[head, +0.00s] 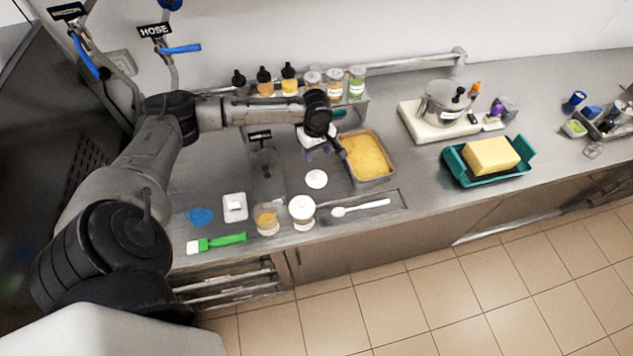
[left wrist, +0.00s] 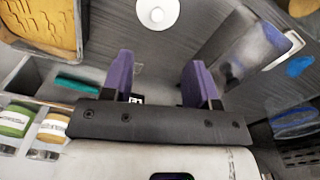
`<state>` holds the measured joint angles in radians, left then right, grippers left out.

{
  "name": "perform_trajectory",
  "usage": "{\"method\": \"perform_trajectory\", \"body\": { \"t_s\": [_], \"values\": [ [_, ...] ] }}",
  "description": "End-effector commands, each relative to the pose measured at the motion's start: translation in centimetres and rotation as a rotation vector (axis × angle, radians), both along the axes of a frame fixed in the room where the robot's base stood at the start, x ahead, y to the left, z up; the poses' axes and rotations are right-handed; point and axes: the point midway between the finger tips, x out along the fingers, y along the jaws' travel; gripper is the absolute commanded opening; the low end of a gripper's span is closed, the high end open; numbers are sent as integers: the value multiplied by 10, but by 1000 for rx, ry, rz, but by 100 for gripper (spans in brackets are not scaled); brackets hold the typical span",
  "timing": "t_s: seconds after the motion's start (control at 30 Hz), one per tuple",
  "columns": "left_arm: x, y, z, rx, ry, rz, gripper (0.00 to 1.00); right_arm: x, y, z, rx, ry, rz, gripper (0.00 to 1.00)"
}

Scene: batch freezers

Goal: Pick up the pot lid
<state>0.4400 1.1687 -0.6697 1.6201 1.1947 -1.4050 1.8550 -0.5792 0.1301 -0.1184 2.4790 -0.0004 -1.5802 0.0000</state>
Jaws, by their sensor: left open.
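A small white round lid (head: 316,179) with a little knob lies flat on the steel counter. The same lid shows at the top of the left wrist view (left wrist: 158,12). My left gripper (head: 317,152) is over the counter, a little behind the lid in the head view and apart from it. Its two purple fingers (left wrist: 160,72) are spread with nothing between them. A white jar (head: 302,209) stands near the front edge, in front of the lid. A metal pot (head: 443,104) stands farther right on a white base. My right gripper is not in view.
A metal pan of yellow contents (head: 367,157) is just right of the lid. A clear container (head: 267,172) is to its left. A white spoon (head: 360,208) lies in front. Bottles and jars (head: 313,82) line the back shelf. Butter (head: 491,155) sits in a teal tray.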

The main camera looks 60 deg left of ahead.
Motion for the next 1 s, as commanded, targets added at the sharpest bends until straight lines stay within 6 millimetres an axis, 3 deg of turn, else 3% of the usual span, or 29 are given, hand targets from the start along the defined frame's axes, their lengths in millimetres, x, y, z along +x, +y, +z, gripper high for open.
{"method": "perform_trajectory", "body": {
  "t_s": [0.4, 0.77, 1.0],
  "values": [
    [1, 7, -61, -1, 1, 48, 54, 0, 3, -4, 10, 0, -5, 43],
    [1, 7, -84, 0, 0, 46, 54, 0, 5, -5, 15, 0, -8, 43],
    [2, 4, -114, 1, 1, 45, 54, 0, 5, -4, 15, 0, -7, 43]
  ]
}}
